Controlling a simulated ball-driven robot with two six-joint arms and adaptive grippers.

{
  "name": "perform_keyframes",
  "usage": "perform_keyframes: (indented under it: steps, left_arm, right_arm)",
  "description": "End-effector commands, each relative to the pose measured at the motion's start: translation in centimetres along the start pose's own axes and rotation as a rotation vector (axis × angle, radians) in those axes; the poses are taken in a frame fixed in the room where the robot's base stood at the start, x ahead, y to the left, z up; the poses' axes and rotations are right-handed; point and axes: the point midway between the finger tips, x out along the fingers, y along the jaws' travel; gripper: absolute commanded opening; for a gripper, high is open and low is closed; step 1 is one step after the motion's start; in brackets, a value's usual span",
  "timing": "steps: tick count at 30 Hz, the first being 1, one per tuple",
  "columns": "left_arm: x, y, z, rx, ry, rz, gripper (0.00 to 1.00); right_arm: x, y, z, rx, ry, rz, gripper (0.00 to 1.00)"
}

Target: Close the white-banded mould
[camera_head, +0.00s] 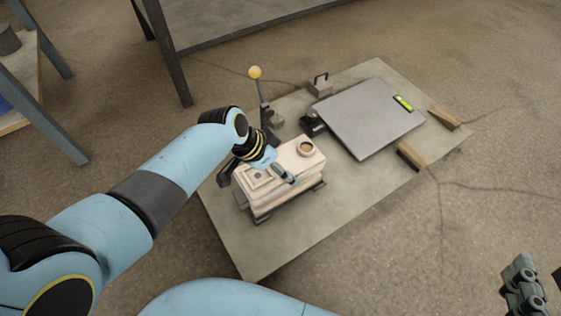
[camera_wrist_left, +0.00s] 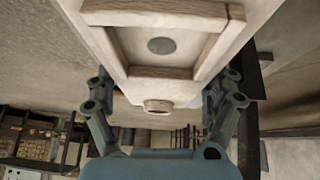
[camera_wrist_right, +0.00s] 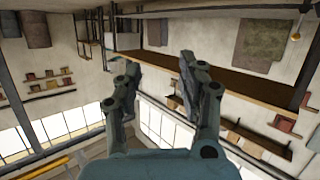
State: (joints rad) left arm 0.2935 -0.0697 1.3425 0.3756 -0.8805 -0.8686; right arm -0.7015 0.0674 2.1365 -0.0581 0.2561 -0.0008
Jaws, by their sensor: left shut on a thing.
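The pale, cream-white mould (camera_head: 307,166) stands on the grey slab, right of my left arm, as a layered box. A round cup with a brown inside (camera_head: 306,148) sits on its top. My left gripper (camera_head: 274,164) is at the mould's upper part, shut on it, with one finger along the near side. In the left wrist view, the pale upper part (camera_wrist_left: 155,17) with a recess and a dark disc lies between the fingers (camera_wrist_left: 158,92). Whether a gap lies between the layers I cannot tell. My right gripper (camera_head: 525,287) is open and empty; it also shows in the right wrist view (camera_wrist_right: 160,90).
A grey plate (camera_head: 365,125) with a green level (camera_head: 403,103) lies right of the mould. Wooden blocks (camera_head: 412,156) lie by it. A handled block (camera_head: 320,85) and a yellow-knobbed lever (camera_head: 255,73) stand behind. The front of the slab (camera_head: 262,255) is bare.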

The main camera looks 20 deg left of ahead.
Motion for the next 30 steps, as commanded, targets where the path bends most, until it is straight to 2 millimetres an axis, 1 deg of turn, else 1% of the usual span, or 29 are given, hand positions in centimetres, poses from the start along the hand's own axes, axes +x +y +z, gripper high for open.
perform_keyframes:
  steps: [5,9,17,21,30]
  left_arm:
    - [0.2,-0.1,-0.1,0.000,0.004,-0.002,0.29]
    - [0.4,-0.1,0.0,0.000,0.004,-0.002,0.29]
    - [0.7,-0.1,0.2,0.000,0.004,-0.002,0.29]
    - [0.9,-0.1,0.3,0.000,0.004,-0.002,0.29]
    - [1.1,-0.1,0.5,0.000,0.004,-0.002,0.29]
  right_arm:
    - [0.9,0.1,-1.7,-0.007,0.070,0.000,0.40]
    - [1.4,0.2,-3.5,-0.011,0.131,0.001,0.40]
    - [2.0,0.2,-5.6,-0.019,0.216,0.001,0.40]
    - [2.1,0.2,-7.0,-0.023,0.267,0.000,0.40]
    - [2.5,0.3,-9.2,-0.032,0.355,0.000,0.40]
